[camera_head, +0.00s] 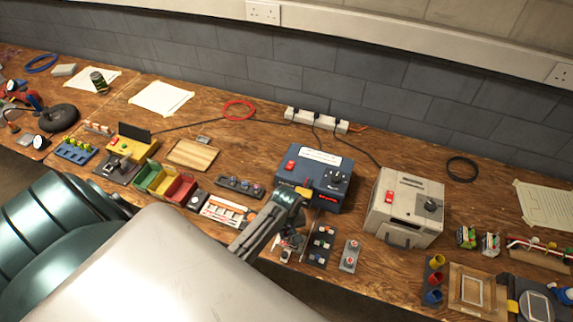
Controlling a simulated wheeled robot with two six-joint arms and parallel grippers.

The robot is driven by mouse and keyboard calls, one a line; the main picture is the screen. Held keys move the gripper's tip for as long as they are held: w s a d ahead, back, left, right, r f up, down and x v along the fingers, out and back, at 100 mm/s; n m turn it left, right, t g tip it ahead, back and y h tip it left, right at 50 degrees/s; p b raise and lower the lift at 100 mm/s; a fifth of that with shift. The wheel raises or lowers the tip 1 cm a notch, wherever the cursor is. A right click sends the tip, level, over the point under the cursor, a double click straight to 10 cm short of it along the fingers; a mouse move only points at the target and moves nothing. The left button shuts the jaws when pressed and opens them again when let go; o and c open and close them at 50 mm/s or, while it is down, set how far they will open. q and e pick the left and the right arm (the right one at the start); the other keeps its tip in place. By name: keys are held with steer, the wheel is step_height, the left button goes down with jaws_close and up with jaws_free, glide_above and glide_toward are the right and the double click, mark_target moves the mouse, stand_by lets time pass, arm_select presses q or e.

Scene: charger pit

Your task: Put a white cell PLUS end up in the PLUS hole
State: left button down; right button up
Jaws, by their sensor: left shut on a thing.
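My left gripper (290,197) reaches in from the lower left, in front of the blue charger box (318,168). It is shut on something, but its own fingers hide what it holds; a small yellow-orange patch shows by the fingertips. A dark tray (313,262) with small white, red and green pieces, possibly cells, stands just right of the gripper. Some small white and red pieces (287,250) lie below the gripper. I cannot make out the PLUS hole or any plus marks at this size. My right gripper is not in view.
A beige box (405,208) with a red switch stands right of the charger. A grey block (350,256) is in front. Left are a white-orange card (222,210), green and red bins (180,188) and a wooden board (192,153). A power strip (316,121) lies behind.

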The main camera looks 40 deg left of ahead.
arm_select(q)
steer(key=shift+f, duration=0.1)
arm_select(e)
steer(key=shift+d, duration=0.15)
arm_select(q)
steer(key=c, duration=1.2)
jaws_free()
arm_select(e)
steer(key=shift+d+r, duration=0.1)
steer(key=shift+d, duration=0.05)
arm_select(q)
steer(key=shift+r, duration=3.5)
